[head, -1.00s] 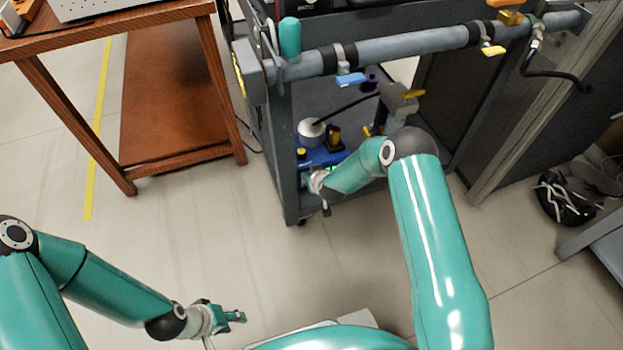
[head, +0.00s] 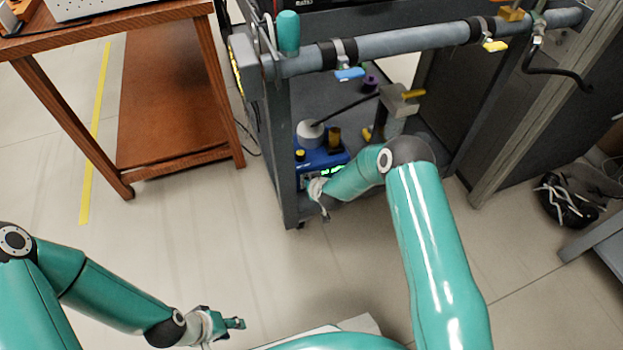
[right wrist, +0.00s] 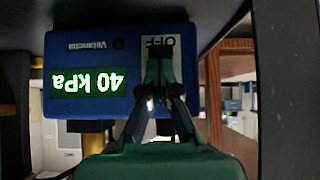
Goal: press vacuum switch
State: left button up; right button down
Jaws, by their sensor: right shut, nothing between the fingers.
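The vacuum unit is a blue box (head: 311,160) on the cart's lower shelf in the head view. In the right wrist view the blue box (right wrist: 75,110) appears upside down, with a lit green "40 kPa" display (right wrist: 88,82) and a white plate marked "OFF" (right wrist: 158,41). My right gripper (right wrist: 160,52) is shut and empty, its fingertips in front of that plate and covering part of it. The switch itself is hidden behind the fingers; I cannot tell whether they touch it. In the head view my left gripper (head: 234,323) hangs low over the floor, away from the cart; its jaw opening is unclear.
A grey pipe (head: 400,50) with blue and yellow valve handles crosses the cart above my right forearm. The cart's front post (head: 282,150) stands just left of my right gripper. A wooden table (head: 170,100) is at left. The floor between is clear.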

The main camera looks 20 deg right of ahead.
jog(key=shift+s+r+p, duration=0.1)
jog(key=shift+r+p, duration=0.2)
jog(key=shift+p, duration=0.15)
jog(key=w+r+p+v, duration=0.1)
jog(key=p+v, duration=0.4)
jog(key=v, duration=0.7)
jog(key=shift+w+r, duration=0.3)
jog(key=shift+r, duration=0.15)
jog(key=shift+a, duration=0.1)
